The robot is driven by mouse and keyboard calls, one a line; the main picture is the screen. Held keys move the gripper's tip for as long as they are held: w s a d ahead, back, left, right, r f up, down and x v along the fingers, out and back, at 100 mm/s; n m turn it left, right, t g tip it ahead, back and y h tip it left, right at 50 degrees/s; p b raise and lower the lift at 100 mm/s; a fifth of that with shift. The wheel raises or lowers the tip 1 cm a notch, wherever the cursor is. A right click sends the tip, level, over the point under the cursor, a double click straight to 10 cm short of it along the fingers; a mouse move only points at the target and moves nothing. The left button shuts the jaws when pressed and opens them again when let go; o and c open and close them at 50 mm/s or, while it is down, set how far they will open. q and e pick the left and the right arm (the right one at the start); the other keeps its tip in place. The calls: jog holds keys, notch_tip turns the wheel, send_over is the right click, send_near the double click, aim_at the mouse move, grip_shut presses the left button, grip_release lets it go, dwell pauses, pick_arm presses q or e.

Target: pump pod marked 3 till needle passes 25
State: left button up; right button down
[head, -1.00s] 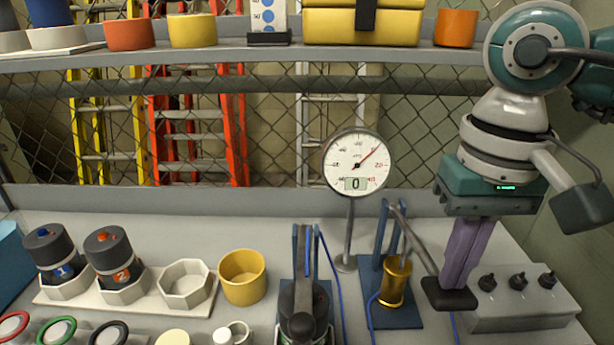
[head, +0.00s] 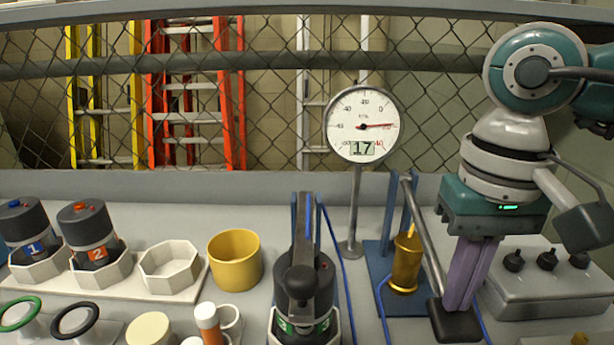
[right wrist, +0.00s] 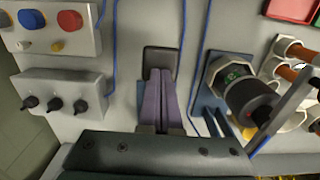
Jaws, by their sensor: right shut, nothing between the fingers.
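The pod marked 3 (head: 318,327) is dark with a green label and sits in a white hexagonal holder, a dark lever arm over its top. It also shows in the right wrist view (right wrist: 238,80). The round gauge (head: 360,124) has its red needle pointing right near 20, and its display reads 17. The pump (head: 405,262) has a brass cylinder on a blue stand and a grey lever ending in a black pad (head: 455,325). My right gripper (head: 459,305) is shut and empty, its purple fingertips on the pad. My left gripper is out of view.
Pods 1 (head: 30,228) and 2 (head: 88,232) stand in a white rack beside an empty hexagonal socket (head: 170,268). A yellow cup (head: 235,260) is to its right. A grey switch box (head: 550,280) is close right of my gripper. Blue hoses run along the table.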

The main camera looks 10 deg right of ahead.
notch_tip(320, 180, up, 13)
jog(key=p, duration=0.8)
jog(key=shift+s+f+p, duration=0.15)
jog(key=shift+f+p, duration=0.05)
jog(key=shift+p, duration=0.1)
notch_tip(320, 180, down, 14)
jog(key=b, duration=1.3)
jog(key=shift+r+b, duration=0.2)
jog(key=shift+b, duration=0.2)
notch_tip(320, 180, up, 14)
jog(key=p, duration=0.8)
jog(key=shift+f+p, duration=0.2)
jog(key=shift+p, duration=0.15)
